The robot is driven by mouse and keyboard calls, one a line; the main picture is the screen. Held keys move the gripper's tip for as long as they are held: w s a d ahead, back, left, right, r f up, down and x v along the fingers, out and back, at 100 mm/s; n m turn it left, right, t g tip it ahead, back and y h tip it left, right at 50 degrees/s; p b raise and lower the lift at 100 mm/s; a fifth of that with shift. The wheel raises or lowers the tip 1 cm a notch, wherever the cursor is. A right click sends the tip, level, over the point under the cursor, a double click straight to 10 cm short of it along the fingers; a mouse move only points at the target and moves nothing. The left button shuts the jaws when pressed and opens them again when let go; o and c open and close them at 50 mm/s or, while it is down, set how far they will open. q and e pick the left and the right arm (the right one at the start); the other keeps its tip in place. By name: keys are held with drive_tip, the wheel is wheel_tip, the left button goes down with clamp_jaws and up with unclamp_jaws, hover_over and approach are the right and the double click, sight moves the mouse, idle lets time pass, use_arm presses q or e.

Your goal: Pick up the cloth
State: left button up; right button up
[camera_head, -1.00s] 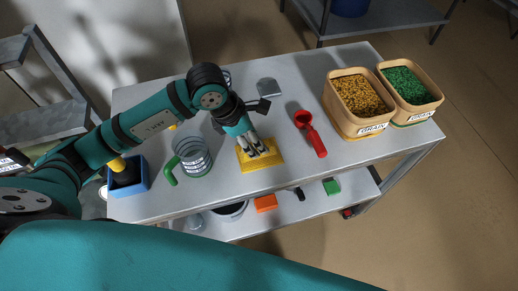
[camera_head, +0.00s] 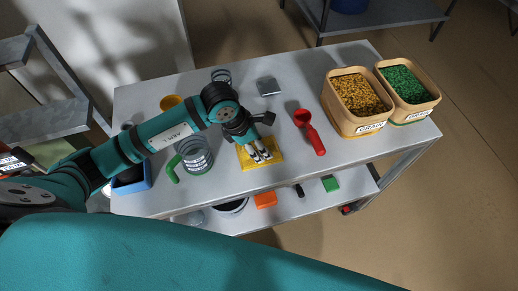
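The yellow cloth (camera_head: 273,156) lies flat on the grey metal table, near the front edge and left of the red scoop. My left gripper (camera_head: 262,156) comes down over it from the left. Its fingertips point down at the middle of the cloth and seem to touch it or hover just above it. The fingers look close together, but I cannot tell whether any cloth is between them. Part of the cloth is hidden behind the fingers. My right gripper is not in view.
A red scoop (camera_head: 311,133) lies just right of the cloth. A clear jug with a green handle (camera_head: 173,168) stands left. Two grain bins (camera_head: 352,124) (camera_head: 412,113) stand at the right. A blue tray (camera_head: 132,182) is at the left edge. The lower shelf (camera_head: 285,200) holds small items.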

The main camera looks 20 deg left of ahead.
use_arm(q)
drive_tip(key=shift+f, duration=0.1)
clamp_jaws()
idle(0.3)
drive_tip(key=shift+r, duration=0.35)
wheel_tip(320, 180, up, 10)
drive_tip(key=shift+f+b, duration=0.15)
drive_tip(key=shift+b, duration=0.7)
drive_tip(key=c, duration=0.6)
unclamp_jaws()
clamp_jaws()
